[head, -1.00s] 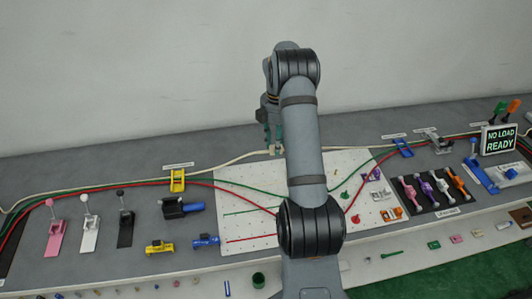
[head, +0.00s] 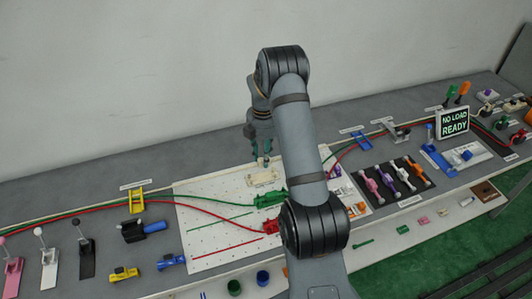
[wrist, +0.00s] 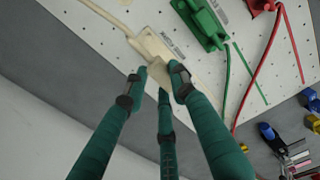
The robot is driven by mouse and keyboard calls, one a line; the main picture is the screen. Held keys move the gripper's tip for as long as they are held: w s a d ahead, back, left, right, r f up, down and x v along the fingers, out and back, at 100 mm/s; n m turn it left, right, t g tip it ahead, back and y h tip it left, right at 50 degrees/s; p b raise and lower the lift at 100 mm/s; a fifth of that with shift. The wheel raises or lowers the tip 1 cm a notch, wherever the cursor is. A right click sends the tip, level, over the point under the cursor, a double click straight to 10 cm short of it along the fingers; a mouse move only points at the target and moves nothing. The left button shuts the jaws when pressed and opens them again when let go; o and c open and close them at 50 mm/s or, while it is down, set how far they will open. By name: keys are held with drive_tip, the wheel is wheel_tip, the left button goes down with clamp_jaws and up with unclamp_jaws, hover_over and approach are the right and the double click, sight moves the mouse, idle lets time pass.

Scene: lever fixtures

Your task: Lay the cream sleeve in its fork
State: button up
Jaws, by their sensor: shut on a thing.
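My gripper (wrist: 158,76) has green fingers closed on a small cream piece, which looks like the cream sleeve (wrist: 157,68). The cream fork fixture (wrist: 148,43) lies on the white pegboard just beyond the fingertips in the wrist view. A cream cable (wrist: 107,14) runs from it to the upper left. The sleeve overlaps the near end of the fixture; I cannot tell whether it is seated or just above. In the head view my gripper (head: 262,160) is low over the cream fixture (head: 264,178), and the sleeve is too small to make out.
A green fixture (head: 270,198) and a red one (head: 271,226) with their cables sit beside the cream fixture on the white pegboard (head: 205,215). A yellow stand (head: 137,200) is to the left. The grey bench behind the pegboard is clear.

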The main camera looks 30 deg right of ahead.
drive_tip(key=shift+w+a, duration=0.2)
drive_tip(key=shift+w, duration=0.25)
drive_tip(key=shift+f+b, duration=1.1)
drive_tip(key=shift+f, duration=0.4)
drive_tip(key=shift+f, duration=0.15)
drive_tip(key=shift+f+b, duration=0.5)
drive_tip(key=shift+f, duration=0.1)
drive_tip(key=shift+f, duration=0.15)
